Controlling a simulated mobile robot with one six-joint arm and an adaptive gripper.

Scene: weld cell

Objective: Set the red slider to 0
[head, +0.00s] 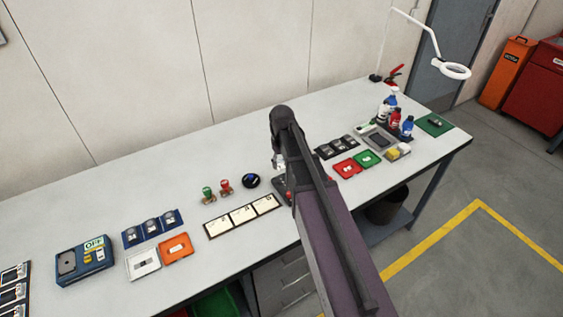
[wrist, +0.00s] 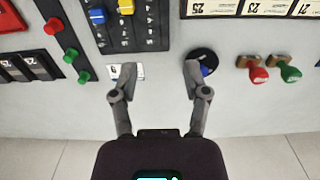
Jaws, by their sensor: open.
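A dark slider panel (wrist: 136,32) with printed scales shows at the top of the wrist view, cut off by the frame edge. A yellow slider knob (wrist: 97,15) and a blue slider knob (wrist: 125,7) are visible on it. I cannot make out a red slider knob in either view. My gripper (wrist: 160,72) is open and empty, its fingers spread just below the panel's near edge in the wrist view. In the head view my arm hides most of the panel (head: 281,188) and the gripper.
A red button (wrist: 53,26) and green buttons stand left of the panel.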

